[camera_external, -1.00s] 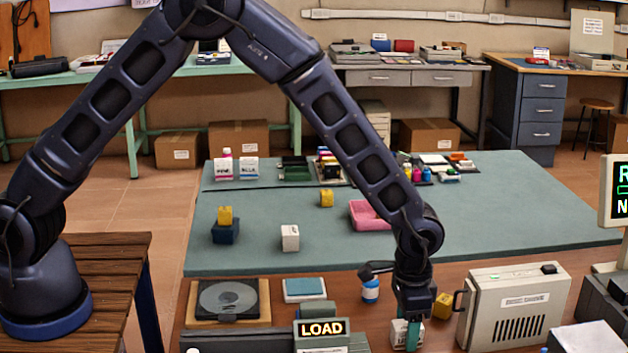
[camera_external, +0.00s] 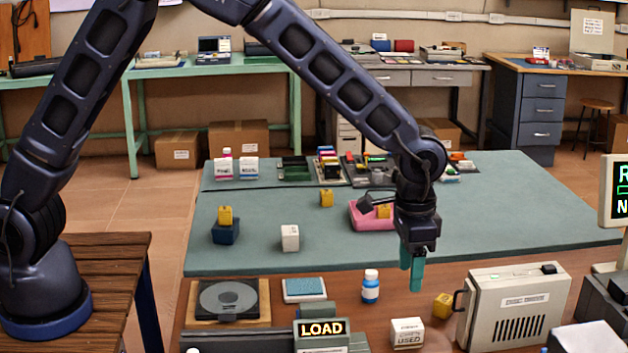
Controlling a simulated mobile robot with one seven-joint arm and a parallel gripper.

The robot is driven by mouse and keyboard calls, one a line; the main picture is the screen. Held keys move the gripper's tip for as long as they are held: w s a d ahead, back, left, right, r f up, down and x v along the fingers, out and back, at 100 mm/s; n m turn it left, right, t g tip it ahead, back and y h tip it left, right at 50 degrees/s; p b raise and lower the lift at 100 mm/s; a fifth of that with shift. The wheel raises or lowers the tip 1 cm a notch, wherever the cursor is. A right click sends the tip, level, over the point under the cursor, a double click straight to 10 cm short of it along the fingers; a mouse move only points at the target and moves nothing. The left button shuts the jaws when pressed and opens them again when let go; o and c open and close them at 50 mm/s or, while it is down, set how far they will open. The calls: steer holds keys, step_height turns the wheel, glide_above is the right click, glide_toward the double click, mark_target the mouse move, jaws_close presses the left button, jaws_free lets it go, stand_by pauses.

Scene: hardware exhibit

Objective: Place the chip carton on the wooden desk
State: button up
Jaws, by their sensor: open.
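A white carton with dark lettering (camera_external: 407,333), which looks like the chip carton, stands upright on the brown wooden desk (camera_external: 395,293) near the front. The lettering is too small to read surely. My gripper (camera_external: 411,277) has teal fingers, points down and is open and empty. It hangs above and behind the carton in the picture, apart from it.
A blue-and-white bottle (camera_external: 370,287), a yellow block (camera_external: 442,306) and a beige case (camera_external: 514,306) stand near the carton. The LOAD sign (camera_external: 321,329) is to its left. The green mat (camera_external: 480,220) holds a white block (camera_external: 290,238) and a pink tray (camera_external: 362,221).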

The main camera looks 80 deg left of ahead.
steer(key=s+a+r+t, duration=0.1)
steer(key=s+a+r, duration=0.2)
steer(key=s+r, duration=0.8)
steer(key=s+a+r+t, duration=0.1)
steer(key=s+a+r, duration=0.2)
steer(key=s+r, duration=0.8)
steer(key=s+a+r+t, duration=0.1)
steer(key=s, duration=1.1)
steer(key=s+a+r+t, duration=0.1)
steer(key=s+r, duration=0.1)
steer(key=s, duration=1)
steer(key=shift+s+a+t, duration=0.15)
steer(key=shift+s+t, duration=0.15)
